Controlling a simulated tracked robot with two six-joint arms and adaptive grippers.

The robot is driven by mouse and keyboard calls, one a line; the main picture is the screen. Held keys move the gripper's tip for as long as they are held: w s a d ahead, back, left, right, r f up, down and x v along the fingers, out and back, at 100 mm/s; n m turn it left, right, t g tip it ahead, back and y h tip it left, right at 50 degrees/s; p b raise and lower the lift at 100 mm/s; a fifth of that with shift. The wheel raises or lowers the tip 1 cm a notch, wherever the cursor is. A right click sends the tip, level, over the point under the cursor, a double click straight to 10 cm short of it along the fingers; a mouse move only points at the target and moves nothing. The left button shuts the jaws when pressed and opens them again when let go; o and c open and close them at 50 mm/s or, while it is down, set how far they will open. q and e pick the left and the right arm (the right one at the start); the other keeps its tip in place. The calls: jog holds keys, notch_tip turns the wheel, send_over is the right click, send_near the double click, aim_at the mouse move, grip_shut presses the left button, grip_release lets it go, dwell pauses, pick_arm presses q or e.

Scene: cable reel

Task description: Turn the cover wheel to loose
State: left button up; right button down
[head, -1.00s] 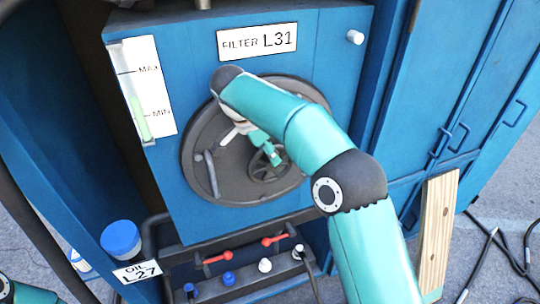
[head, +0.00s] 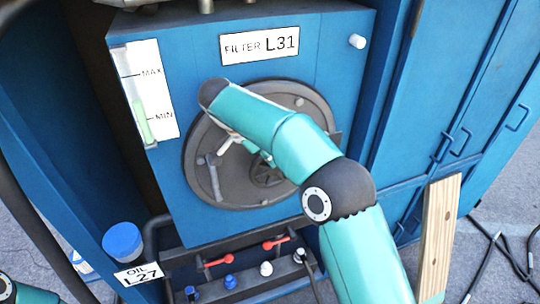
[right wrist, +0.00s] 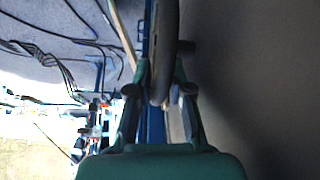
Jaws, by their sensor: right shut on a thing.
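The round grey filter cover (head: 205,168) is on the blue cabinet front under the FILTER L31 label. In the head view my right arm hides most of that gripper. My left gripper is not in view; only a bit of my left arm shows at the lower left corner.
A grey bar handle (head: 213,178) is on the cover left of the wheel. Below is a panel with red levers (head: 275,243) and several coloured knobs. A blue-capped oil container (head: 122,242) stands at lower left, and a wooden plank (head: 438,235) leans at right.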

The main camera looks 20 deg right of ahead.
jog(key=h, duration=0.1)
jog(key=a+h, duration=0.1)
jog(key=h, duration=0.1)
jog(key=shift+a+f, duration=0.2)
jog(key=shift+f, duration=0.15)
jog(key=shift+a+f+h+b, duration=0.15)
jog(key=shift+a+h+b, duration=0.1)
jog(key=shift+h+b, duration=0.35)
jog(key=shift+a+f+h+b, duration=0.15)
jog(key=shift+a+h+b, duration=0.1)
jog(key=shift+h, duration=0.55)
jog(key=c, duration=1.2)
grip_release()
jog(key=shift+d+r, duration=0.1)
jog(key=shift+r, duration=0.05)
notch_tip(320, 180, up, 9)
jog(key=shift+f, duration=0.1)
jog(key=shift+s+r, duration=0.1)
jog(key=shift+r, duration=0.3)
